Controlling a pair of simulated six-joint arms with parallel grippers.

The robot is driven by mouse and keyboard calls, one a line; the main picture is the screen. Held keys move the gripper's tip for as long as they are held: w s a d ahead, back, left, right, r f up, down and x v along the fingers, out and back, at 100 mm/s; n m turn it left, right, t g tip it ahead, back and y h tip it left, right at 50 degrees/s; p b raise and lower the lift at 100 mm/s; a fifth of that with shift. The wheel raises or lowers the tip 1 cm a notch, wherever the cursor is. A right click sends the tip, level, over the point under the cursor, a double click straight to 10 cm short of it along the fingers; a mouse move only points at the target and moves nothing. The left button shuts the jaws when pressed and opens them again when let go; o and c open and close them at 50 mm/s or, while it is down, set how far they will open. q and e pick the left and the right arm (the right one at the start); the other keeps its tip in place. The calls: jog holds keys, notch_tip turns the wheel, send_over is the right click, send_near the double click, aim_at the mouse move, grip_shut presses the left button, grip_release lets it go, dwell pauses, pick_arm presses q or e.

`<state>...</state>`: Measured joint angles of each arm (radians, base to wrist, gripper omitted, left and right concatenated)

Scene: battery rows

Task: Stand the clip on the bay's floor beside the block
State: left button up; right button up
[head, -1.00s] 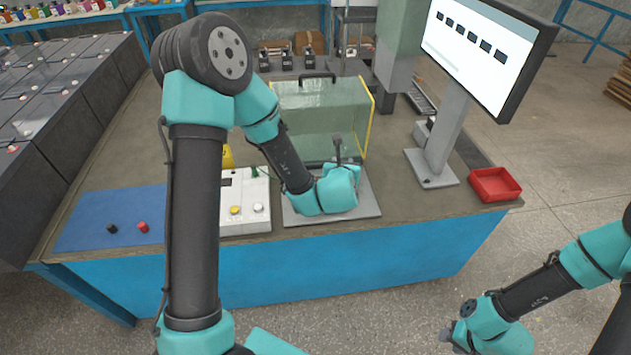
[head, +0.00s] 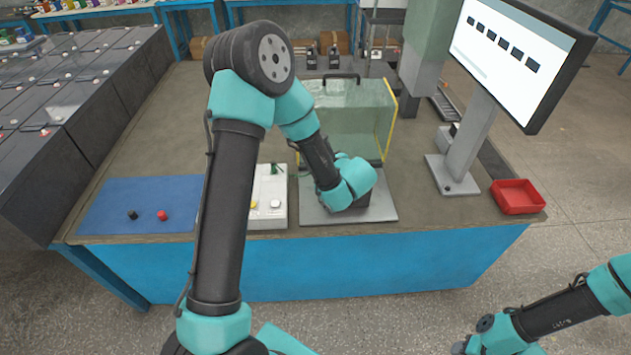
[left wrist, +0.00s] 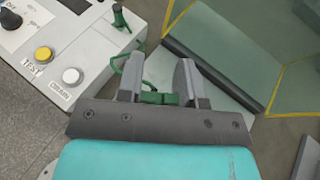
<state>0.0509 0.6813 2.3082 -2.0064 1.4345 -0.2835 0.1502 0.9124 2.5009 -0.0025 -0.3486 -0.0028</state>
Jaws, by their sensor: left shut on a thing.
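My left gripper (left wrist: 161,75) is shut on a green clip (left wrist: 158,98), which sits low between the fingers in the left wrist view. A green lead loops to the left of the fingers. The gripper is over the light grey plate of the bay (head: 386,212), in front of the clear guard (head: 350,110); in the head view my wrist hides its fingers. A long dark grey piece (left wrist: 212,74) lies along the guard's near edge; I cannot tell whether it is the block. The clip's height above the floor is unclear. My right gripper (head: 460,347) is partly visible at the bottom.
The white tester box (left wrist: 75,45) with yellow and white buttons is left of the bay. Another green clip (left wrist: 121,18) stands on it. A blue mat (head: 105,205), a red tray (head: 517,197) and a monitor stand (head: 468,140) are on the bench.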

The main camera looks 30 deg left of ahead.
pick_arm(q)
jog(key=s+a+f+n+g+h, duration=0.2)
jog(key=s+n+g+h, duration=0.4)
jog(key=n+g, duration=0.45)
jog(key=s+a+f+n+g+h, duration=0.2)
jog(key=s+n+g+h, duration=0.2)
jog(key=s+n+g, duration=0.6)
jog(key=w+d+r+n+t+h, duration=0.35)
jog(key=d+n+t+h, duration=0.5)
jog(key=n+h, duration=0.55)
jog(key=w+d+r+n+t+y, duration=0.1)
jog(key=w+r+n+t, duration=0.3)
jog(key=w+n+t, duration=0.35)
jog(key=w+d+r+n+t, duration=0.1)
jog(key=w+r+n+t, duration=0.3)
jog(key=w+n+t, duration=0.3)
jog(key=w+a+f+n+t+y, duration=0.5)
jog(key=w+a+f+n+y, duration=0.2)
jog(key=a, duration=0.5)
notch_tip(320, 180, down, 3)
jog(key=shift+w+r+n+y, duration=0.1)
jog(key=shift+w+n+y, duration=0.15)
jog(key=shift+n+y, duration=0.2)
